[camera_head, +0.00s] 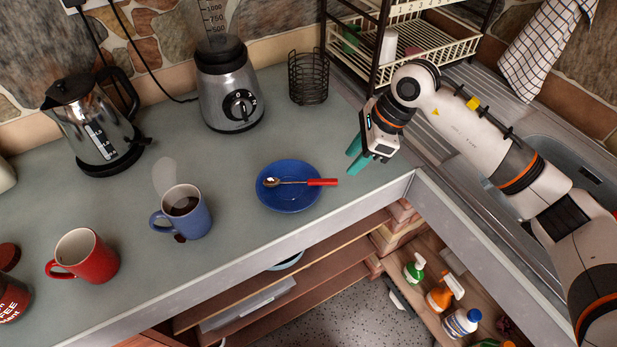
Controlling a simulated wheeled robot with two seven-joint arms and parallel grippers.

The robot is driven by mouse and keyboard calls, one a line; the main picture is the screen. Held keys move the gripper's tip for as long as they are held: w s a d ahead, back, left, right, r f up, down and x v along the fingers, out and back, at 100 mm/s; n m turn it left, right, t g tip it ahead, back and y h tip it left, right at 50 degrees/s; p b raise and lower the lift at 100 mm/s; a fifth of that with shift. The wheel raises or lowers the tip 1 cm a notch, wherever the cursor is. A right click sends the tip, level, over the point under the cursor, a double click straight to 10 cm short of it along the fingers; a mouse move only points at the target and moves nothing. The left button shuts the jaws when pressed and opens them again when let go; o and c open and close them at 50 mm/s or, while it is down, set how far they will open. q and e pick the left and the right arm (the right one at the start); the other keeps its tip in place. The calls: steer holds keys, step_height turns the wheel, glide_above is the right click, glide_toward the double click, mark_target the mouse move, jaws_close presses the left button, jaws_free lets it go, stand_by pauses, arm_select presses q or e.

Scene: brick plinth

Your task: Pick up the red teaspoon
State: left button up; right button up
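The red teaspoon (322,182) lies across a blue saucer (290,203) on the grey counter. Its metal bowl points left and its red handle points right, reaching over the saucer's right rim. My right gripper (356,159) has teal fingertips and is just right of and beyond the handle's end, apart from it. The fingers look parted, with nothing seen between them. My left gripper is not in view.
A blue mug (187,218) with dark liquid and a red mug (83,255) stand to the left. A kettle (97,130), blender (228,92) and black wire basket (308,78) stand behind. A dish rack (440,48) and sink (560,150) are at the right. The counter's front edge (300,236) is close to the saucer.

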mark_target(335, 180)
steer(key=x, duration=0.2)
steer(key=shift+a+f+p, duration=0.2)
steer(key=shift+f+p, duration=0.05)
steer(key=shift+p, duration=0.05)
steer(key=shift+a+f+p, duration=0.2)
steer(key=shift+f+p, duration=0.05)
steer(key=shift+p, duration=0.05)
steer(key=p+x, duration=0.1)
steer(key=x, duration=0.2)
steer(key=shift+a+f+p, duration=0.15)
steer(key=shift+f+p, duration=0.2)
steer(key=shift+a+f, duration=0.15)
steer(key=shift+f, duration=0.25)
jaws_close()
